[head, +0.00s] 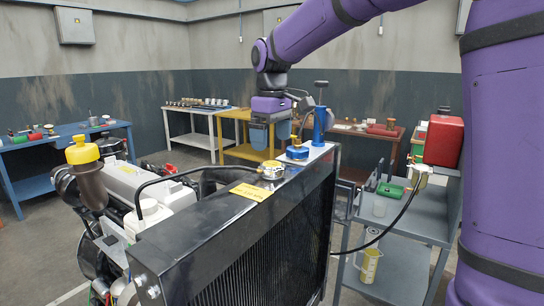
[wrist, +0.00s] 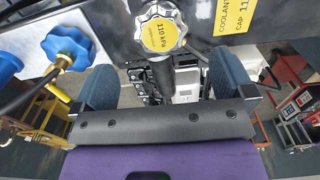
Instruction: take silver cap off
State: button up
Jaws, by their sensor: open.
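The silver cap (head: 271,170) sits on top of the black radiator (head: 225,210), beside a yellow label. In the wrist view the silver cap (wrist: 161,27) is at the top middle, scalloped, with a yellow "110 kPa" disc. My gripper (head: 270,145) is above the radiator, beyond the cap in the head view. In the wrist view my gripper (wrist: 164,80) shows two blue-grey fingers spread apart, with no cap between them. The cap lies farther up the picture than the fingers. A dark hose runs below the cap between the fingers.
A blue knob (wrist: 68,47) on a brass fitting is left of the cap; its blue top (head: 297,152) stands near a blue cylinder (head: 320,125). A yellow filler cap (head: 81,149) is on the engine. A grey cart (head: 400,222) stands right. Workbenches line the walls.

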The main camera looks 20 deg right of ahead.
aim_at(272, 164)
jog(key=shift+f, duration=2.45)
jog(key=shift+f, duration=0.1)
jog(key=c, duration=1.3)
